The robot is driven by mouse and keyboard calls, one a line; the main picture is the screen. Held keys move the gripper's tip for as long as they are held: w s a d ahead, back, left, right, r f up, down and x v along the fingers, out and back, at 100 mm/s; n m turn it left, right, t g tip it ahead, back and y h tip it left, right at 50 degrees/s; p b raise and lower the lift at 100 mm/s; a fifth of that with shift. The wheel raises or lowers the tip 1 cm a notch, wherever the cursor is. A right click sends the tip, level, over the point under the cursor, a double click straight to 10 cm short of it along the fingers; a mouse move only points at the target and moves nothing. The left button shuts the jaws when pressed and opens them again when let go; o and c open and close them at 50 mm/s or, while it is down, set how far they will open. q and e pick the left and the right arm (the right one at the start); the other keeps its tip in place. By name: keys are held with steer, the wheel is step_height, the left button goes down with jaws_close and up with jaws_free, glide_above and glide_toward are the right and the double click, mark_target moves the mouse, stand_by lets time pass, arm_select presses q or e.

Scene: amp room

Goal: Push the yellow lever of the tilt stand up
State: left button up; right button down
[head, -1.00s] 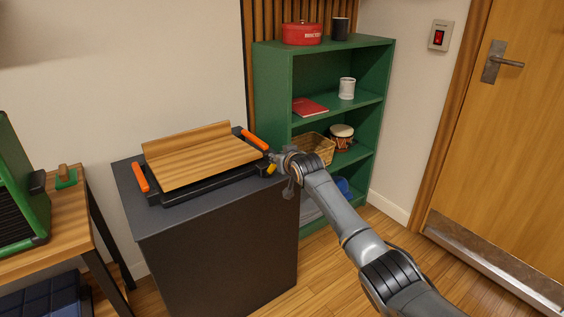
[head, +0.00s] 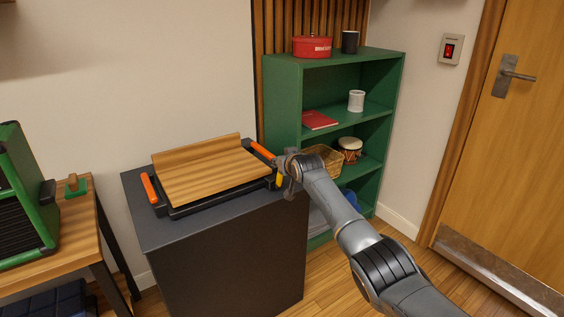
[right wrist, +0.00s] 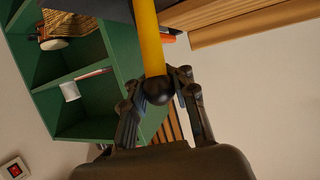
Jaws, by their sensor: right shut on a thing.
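The tilt stand has a wooden top board (head: 215,172) with a raised back lip, on a black base (head: 220,196) with orange handles. It stands on a dark cabinet. Its yellow lever (head: 279,181) is at the right side, partly hidden by my right gripper (head: 282,166). In the right wrist view the lever (right wrist: 150,42) ends in a black ball knob (right wrist: 158,90). My right gripper (right wrist: 160,85) is shut on this knob, with a finger on each side. My left gripper is out of view.
A green shelf (head: 282,100) stands just behind and right of the dark cabinet (head: 225,260). It holds a red tin (head: 312,47), mugs, a red book, a basket and a small drum. A wooden table (head: 65,225) with a green device (head: 25,195) is at left.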

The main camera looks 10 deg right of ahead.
steer(key=shift+w+a+r, duration=0.1)
steer(key=shift+a+r, duration=0.05)
steer(key=shift+r, duration=0.2)
stand_by(0.6)
steer(key=c, duration=1)
jaws_free()
steer(key=shift+f, duration=0.15)
steer(key=shift+s, duration=0.25)
steer(key=shift+v, duration=5.85)
steer(key=shift+f, duration=0.1)
